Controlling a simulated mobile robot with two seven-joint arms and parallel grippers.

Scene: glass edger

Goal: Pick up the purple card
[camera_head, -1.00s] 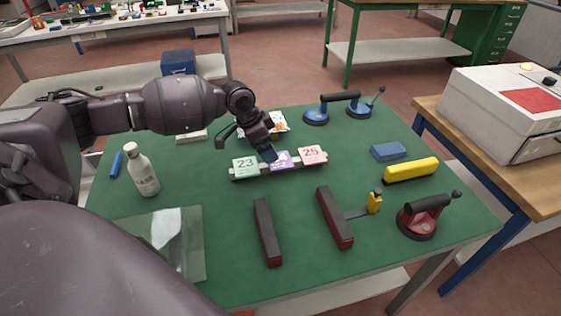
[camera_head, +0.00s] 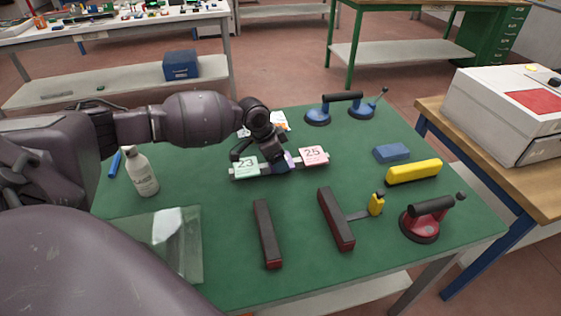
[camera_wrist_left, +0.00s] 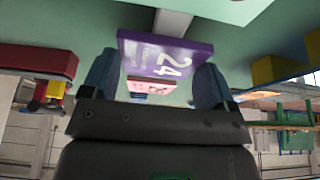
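The purple card (camera_head: 289,159), marked 24, stands in a pale strip holder (camera_head: 236,177) between the green card 23 (camera_head: 244,166) and the pink card 25 (camera_head: 313,155). In the head view my left gripper (camera_head: 282,164) is down at the purple card and hides most of it. In the left wrist view the purple card (camera_wrist_left: 166,54) is large, at the tips of my left gripper (camera_wrist_left: 157,80). Its two blue fingers are apart, one toward each side edge of the card. I cannot tell whether they touch it. My right gripper is not in view.
Two dark red bars (camera_head: 267,235) (camera_head: 335,219) lie in front of the holder. A white bottle (camera_head: 141,173) and a glass sheet (camera_head: 190,245) are on the left. A blue suction lifter (camera_head: 341,98) stands behind; a red one (camera_head: 426,217), yellow bar (camera_head: 413,171) and blue block (camera_head: 391,153) are right.

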